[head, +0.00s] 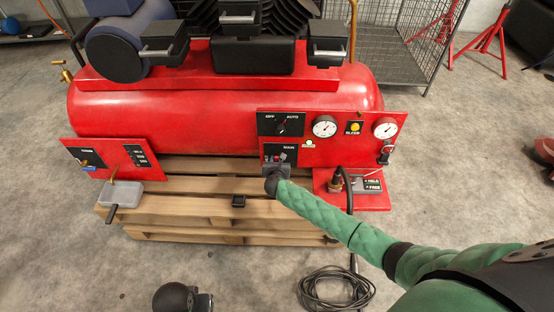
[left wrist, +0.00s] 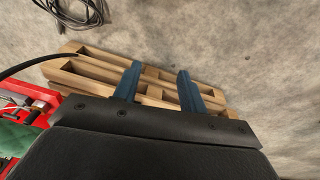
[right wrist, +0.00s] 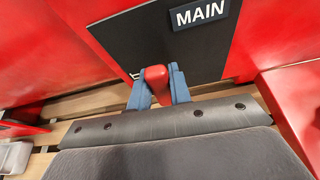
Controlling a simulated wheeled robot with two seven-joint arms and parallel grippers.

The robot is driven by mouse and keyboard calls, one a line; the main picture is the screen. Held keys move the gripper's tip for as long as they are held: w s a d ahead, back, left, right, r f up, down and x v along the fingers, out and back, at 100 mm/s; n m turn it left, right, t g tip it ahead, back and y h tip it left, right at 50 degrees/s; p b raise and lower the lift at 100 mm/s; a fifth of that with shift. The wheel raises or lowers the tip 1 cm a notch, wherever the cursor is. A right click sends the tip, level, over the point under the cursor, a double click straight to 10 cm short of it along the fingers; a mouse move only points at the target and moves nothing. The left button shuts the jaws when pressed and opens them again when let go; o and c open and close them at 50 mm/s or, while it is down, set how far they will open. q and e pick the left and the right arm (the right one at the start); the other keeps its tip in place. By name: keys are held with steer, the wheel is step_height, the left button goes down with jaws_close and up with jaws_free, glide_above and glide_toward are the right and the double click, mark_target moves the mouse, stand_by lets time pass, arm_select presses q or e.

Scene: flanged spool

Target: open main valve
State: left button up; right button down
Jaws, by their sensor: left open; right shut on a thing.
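The main valve's red handle (right wrist: 156,78) sits on a black panel labelled MAIN (right wrist: 200,12) in the right wrist view. My right gripper (right wrist: 158,88) is shut on the red handle, with a blue finger on each side of it. In the head view the right gripper (head: 276,168) is at the MAIN panel (head: 278,151) on the red tank's front, and it hides much of the valve. My left gripper (left wrist: 159,84) is open and empty in the left wrist view, with the wooden pallet beyond its fingers.
The red tank (head: 180,120) rests on a wooden pallet (head: 190,210). An OFF/AUTO switch (head: 281,124) and gauges (head: 324,126) are above and right of the valve. A red HOLD/FREE box (head: 350,195) stands at right. A coiled black cable (head: 336,289) lies on the floor.

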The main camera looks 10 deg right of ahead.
arm_select(q)
steer(key=shift+w+f+p, duration=0.15)
steer(key=shift+f+p, duration=0.1)
steer(key=shift+f, duration=1.2)
steer(key=shift+w+f+p, duration=0.1)
steer(key=shift+f+p, duration=0.15)
steer(key=shift+f, duration=1.15)
arm_select(e)
steer(key=shift+a+f+n, duration=0.1)
steer(key=shift+a+n, duration=0.1)
steer(key=shift+n, duration=0.2)
steer(key=c, duration=1.3)
jaws_free()
steer(key=shift+s+h, duration=0.1)
steer(key=shift+h, duration=0.2)
arm_select(q)
steer(key=r, duration=0.2)
steer(key=r+b, duration=0.1)
steer(key=r, duration=0.1)
steer(key=shift+s+d, duration=0.15)
steer(key=shift+d, duration=0.05)
arm_select(e)
steer(key=v, duration=0.7)
steer(key=shift+s+a+r, duration=0.1)
steer(key=shift+s+r, duration=0.1)
steer(key=shift+r, duration=0.1)
arm_select(q)
steer(key=shift+a+f, duration=0.2)
steer(key=shift+a, duration=0.1)
